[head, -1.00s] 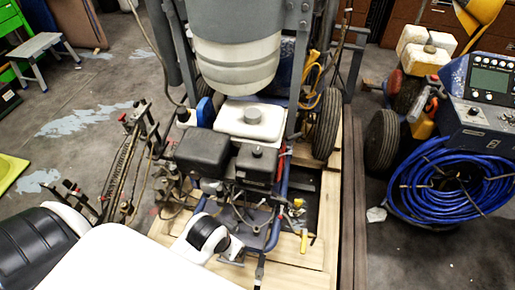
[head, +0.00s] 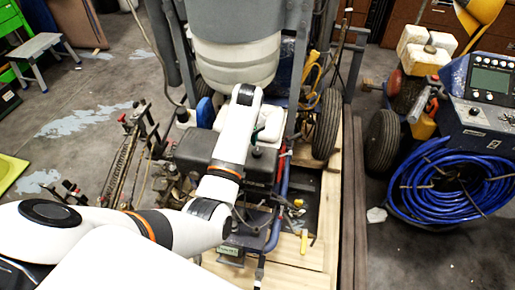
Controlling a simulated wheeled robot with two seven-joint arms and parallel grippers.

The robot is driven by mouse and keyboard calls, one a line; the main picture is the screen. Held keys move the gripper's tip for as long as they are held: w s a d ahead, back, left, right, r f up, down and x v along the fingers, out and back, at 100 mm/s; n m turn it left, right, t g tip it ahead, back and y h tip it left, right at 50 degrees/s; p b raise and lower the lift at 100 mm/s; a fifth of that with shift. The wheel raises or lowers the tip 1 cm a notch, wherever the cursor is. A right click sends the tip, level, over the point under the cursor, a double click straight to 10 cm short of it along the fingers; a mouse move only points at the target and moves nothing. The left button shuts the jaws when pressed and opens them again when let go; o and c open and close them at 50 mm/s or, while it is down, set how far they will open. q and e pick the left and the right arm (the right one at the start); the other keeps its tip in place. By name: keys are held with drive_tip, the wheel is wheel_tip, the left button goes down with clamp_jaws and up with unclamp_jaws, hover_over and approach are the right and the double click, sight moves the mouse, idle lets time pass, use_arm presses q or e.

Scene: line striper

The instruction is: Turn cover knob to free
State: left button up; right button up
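The line striper's engine sits in the middle of the head view, with a dark box-shaped cover (head: 262,170) on its right side. A small black knob (head: 257,151) stands on top of this cover, just right of my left arm. My white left arm comes in from the lower left and reaches up across the engine, hiding part of the cover and of the white tank (head: 270,122). The arm's far end is over the tank, beyond the knob. I cannot make out the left gripper's fingers. My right gripper does not show.
A second black box (head: 197,148) is left of the arm. A large grey-white bucket (head: 235,60) hangs just beyond the arm's end. Upright frame bars and a wheel (head: 327,124) stand to the right. A coiled blue hose (head: 450,180) is at far right.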

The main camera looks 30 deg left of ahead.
sight(257, 151)
use_arm(q)
drive_tip(key=w+d+r+n+h, duration=0.1)
drive_tip(key=w+d+r+n, duration=0.1)
drive_tip(key=w+r, duration=0.3)
drive_tip(key=shift+n+g, duration=0.3)
drive_tip(key=shift+g, duration=0.1)
wheel_tip(257, 151, down, 12)
drive_tip(key=shift+a+r+b, duration=0.1)
drive_tip(key=shift+r+b, duration=0.15)
drive_tip(key=shift+b, duration=0.25)
drive_tip(key=shift+c, duration=0.3)
drive_tip(key=c, duration=0.9)
